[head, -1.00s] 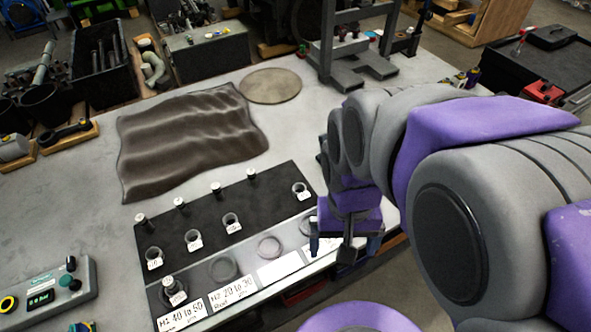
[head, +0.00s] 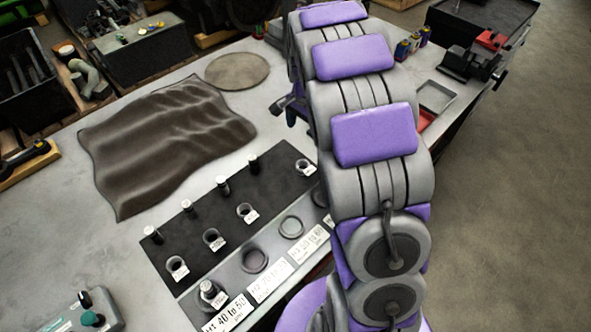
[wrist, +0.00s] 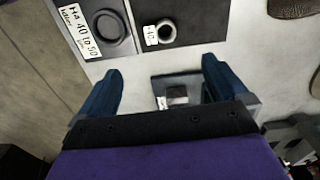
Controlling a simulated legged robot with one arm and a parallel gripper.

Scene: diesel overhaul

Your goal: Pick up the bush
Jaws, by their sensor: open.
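Several small grey ring-shaped bushes with white tags sit on a black mat in the head view: one at the mat's right end (head: 305,168), others along it, including a bush near the left end (head: 177,268). Which one is meant, I cannot tell. The wrist view shows one tagged bush (wrist: 166,31) ahead of my gripper (wrist: 161,68). My gripper is open, its two blue fingers apart, with no bush between them. That bush lies beyond the fingertips, apart from them. In the head view my arm hides most of the gripper.
Several upright pins line the mat's back edge. Along its front is a light strip with dark rings and label cards (head: 269,281). A crumpled brown cloth (head: 165,140) and a round disc (head: 237,71) lie behind. A dark plate (wrist: 178,90) shows between the fingers.

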